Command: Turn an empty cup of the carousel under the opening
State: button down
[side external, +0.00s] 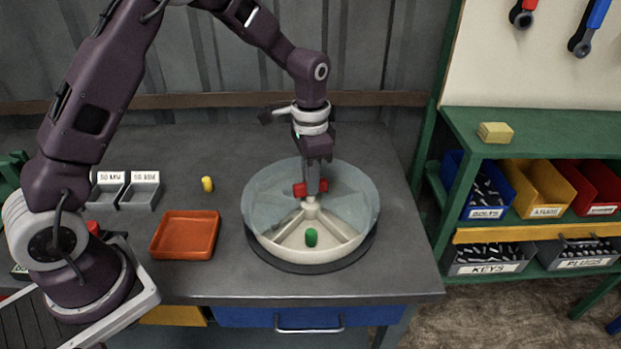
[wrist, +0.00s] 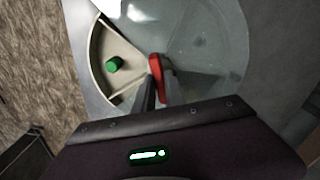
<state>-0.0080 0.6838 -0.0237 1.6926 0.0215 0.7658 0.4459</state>
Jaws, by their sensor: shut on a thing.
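The round carousel (side external: 262,243) stands on the bench under a translucent cover (side external: 352,190). The cover's wedge-shaped opening (side external: 288,241) faces the front. A green cylinder (side external: 311,237) sits in the cup under the opening, and it also shows in the wrist view (wrist: 113,64). My gripper (side external: 312,187) points down over the carousel's middle and is shut on the red handle (side external: 300,190). In the wrist view the red handle (wrist: 155,63) sits between my fingers. The contents of the covered cups cannot be made out.
A yellow cylinder (side external: 207,184) stands on the bench left of the carousel. An orange tray (side external: 157,246) and two small grey labelled bins (side external: 140,194) are further left. A green shelf (side external: 560,128) with part bins stands to the right, beyond the bench edge.

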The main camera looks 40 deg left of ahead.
jog(key=shift+m, duration=0.5)
dwell(0.7)
jog(key=shift+w+m, duration=0.1)
jog(key=shift+m, duration=6.6)
jog(key=c, duration=1.4)
grip_release()
